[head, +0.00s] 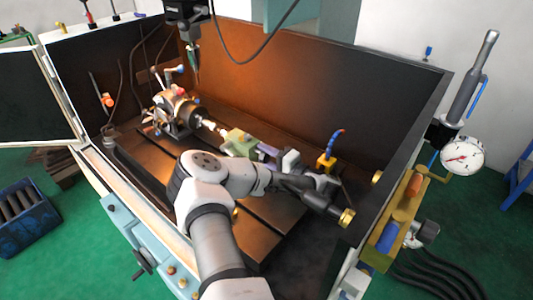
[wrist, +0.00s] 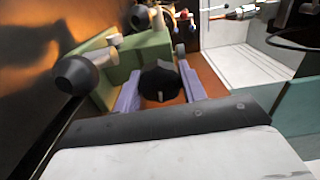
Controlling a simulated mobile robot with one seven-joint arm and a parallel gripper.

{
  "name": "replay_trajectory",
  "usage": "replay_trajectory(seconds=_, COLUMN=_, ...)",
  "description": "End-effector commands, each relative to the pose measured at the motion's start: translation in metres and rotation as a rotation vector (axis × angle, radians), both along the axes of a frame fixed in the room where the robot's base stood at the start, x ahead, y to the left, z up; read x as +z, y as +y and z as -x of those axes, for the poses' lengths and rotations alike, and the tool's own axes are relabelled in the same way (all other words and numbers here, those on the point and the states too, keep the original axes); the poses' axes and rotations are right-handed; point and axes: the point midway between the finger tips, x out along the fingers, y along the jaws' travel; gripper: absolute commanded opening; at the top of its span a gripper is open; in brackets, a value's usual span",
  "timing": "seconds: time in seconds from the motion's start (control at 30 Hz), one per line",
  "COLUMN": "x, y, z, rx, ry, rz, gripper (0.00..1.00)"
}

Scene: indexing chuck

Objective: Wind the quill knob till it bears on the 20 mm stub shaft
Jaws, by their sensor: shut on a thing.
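The quill knob (wrist: 160,82) is black with a pale mark, at the near end of the green tailstock (wrist: 112,70). My gripper (wrist: 158,92) has its two lavender fingers on either side of the knob and is shut on it. In the head view the green tailstock (head: 238,143) faces the chuck (head: 175,108). The bright stub shaft (head: 208,124) shows between them, small. My gripper (head: 268,150) is at the tailstock's right end, and the knob is hidden there. I cannot tell whether the quill tip touches the shaft.
A grey ball-ended lever (wrist: 75,75) sticks out beside the knob in the wrist view. The dark enclosure wall (head: 290,90) rises behind the tailstock. A yellow block with a blue hose (head: 327,162) stands to the right.

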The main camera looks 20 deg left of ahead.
Motion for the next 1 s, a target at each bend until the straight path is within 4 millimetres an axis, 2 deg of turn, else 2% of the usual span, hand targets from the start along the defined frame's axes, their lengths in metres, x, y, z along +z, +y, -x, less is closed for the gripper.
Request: replay_trajectory(seconds=1.0, x=-0.0024, y=-0.0006, z=0.0013, rx=0.0, ry=0.91, rz=-0.327, gripper=0.19)
